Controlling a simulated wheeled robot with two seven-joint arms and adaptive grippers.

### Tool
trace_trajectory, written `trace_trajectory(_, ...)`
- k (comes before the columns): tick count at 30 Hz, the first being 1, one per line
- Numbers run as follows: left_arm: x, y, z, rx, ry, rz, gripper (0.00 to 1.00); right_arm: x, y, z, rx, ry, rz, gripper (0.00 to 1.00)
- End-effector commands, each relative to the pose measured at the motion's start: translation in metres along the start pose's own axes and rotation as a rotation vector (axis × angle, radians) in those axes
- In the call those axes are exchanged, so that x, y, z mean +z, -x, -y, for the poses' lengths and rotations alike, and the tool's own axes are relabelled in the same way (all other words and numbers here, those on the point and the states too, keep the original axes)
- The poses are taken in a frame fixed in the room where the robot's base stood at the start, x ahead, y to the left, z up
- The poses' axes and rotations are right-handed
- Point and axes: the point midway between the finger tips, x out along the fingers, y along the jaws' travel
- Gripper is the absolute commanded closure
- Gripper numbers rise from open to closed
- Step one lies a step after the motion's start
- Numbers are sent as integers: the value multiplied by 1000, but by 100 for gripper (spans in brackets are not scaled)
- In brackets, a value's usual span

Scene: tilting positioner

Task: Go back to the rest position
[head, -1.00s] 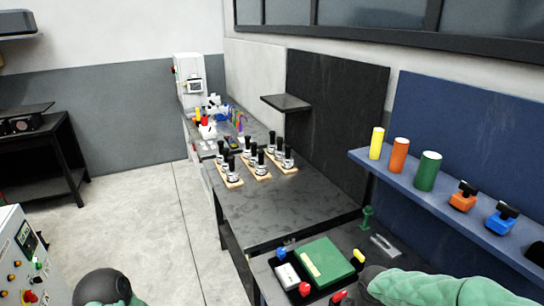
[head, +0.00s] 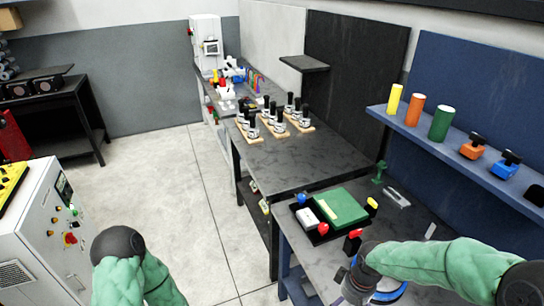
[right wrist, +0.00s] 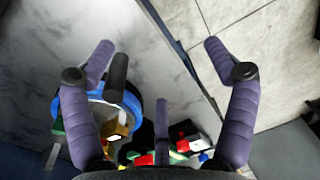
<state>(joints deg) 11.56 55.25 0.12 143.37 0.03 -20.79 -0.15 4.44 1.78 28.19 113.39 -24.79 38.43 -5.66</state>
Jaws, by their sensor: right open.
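My right arm comes in from the right in the head view, and its gripper (head: 357,288) points down over the near bench, partly hidden by the wrist. In the right wrist view the purple fingers of the right gripper (right wrist: 160,48) are spread wide with nothing between their tips. A blue round fixture (right wrist: 131,108) with a dark handle is beside the left finger; its blue part also shows below my right forearm in the head view (head: 392,294). Of my left arm, only a green link with a dark joint shows; its gripper is out of view.
On the near bench (head: 300,254) lie a green box (head: 343,207), a black tray with red, blue and yellow items, and a clamp (head: 396,198). A blue shelf (head: 424,139) with cylinders is at right. A control cabinet (head: 40,225) stands at left; the floor between is clear.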

Motion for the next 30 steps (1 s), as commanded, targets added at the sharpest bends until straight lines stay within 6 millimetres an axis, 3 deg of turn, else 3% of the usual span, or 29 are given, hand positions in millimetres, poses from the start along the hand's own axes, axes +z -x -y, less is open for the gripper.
trace_trajectory(8,0,-13,5,0,1,1,60,-2,-63,27,-94,-62,-20,14)
trace_trajectory(14,0,-29,10,0,1,1,60,4,-134,59,-188,-168,-41,14)
trace_trajectory(24,-1,-54,20,0,1,1,60,36,-243,106,-271,-412,-57,14)
trace_trajectory(30,-2,-64,23,0,1,1,60,59,-282,120,-266,-523,-59,14)
